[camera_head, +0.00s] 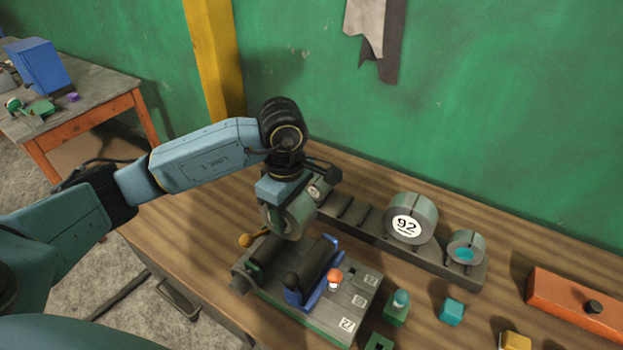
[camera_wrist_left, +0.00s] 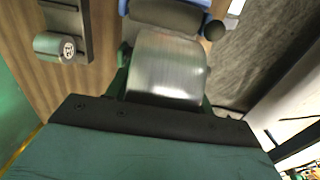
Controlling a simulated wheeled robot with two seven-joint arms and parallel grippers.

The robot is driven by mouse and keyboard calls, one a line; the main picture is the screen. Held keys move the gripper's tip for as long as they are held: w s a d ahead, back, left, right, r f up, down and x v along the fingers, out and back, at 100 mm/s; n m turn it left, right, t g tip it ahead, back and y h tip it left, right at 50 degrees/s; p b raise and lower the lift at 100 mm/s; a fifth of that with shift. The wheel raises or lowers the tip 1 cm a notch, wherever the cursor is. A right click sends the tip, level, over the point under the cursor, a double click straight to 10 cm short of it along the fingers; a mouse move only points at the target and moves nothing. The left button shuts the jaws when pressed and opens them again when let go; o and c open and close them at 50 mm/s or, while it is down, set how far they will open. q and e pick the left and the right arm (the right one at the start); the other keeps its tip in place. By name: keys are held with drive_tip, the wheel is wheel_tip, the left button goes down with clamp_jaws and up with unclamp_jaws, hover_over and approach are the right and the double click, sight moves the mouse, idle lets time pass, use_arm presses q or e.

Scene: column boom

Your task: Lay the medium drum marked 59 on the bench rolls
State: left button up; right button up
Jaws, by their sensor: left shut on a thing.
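My left gripper (camera_head: 284,203) is shut on a grey metal drum (camera_head: 299,218), which it holds from above. The drum's number does not show. In the left wrist view the drum (camera_wrist_left: 165,68) fills the space in front of the gripper, close to a dark roll (camera_wrist_left: 167,15). The bench rolls (camera_head: 318,262) are dark cylinders on a grey base with a blue bracket, just below and right of the held drum in the head view. I cannot tell whether the drum touches them. My right gripper is not in view.
A dark rack (camera_head: 353,213) behind holds a large drum marked 92 (camera_head: 410,219), a smaller drum (camera_head: 467,246) with a teal centre and a small drum (camera_wrist_left: 54,47) at its left end. An orange box (camera_head: 575,303) lies right.

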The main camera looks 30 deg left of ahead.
sight(291, 230)
use_arm(q)
drive_tip(key=shift+w, duration=0.25)
drive_tip(key=shift+s+f+b, duration=0.35)
drive_tip(key=shift+f+b, duration=0.1)
drive_tip(key=shift+f, duration=0.25)
drive_tip(key=shift+w+f+b, duration=0.1)
drive_tip(key=shift+f+b, duration=1)
drive_tip(key=shift+f, duration=1.05)
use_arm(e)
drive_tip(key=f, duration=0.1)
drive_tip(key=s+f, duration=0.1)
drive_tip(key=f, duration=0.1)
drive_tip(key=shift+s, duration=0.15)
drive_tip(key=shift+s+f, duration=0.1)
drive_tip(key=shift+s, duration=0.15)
use_arm(q)
drive_tip(key=shift+d+b, duration=0.1)
drive_tip(key=shift+b, duration=0.35)
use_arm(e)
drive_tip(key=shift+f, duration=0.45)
use_arm(q)
drive_tip(key=shift+f, duration=0.2)
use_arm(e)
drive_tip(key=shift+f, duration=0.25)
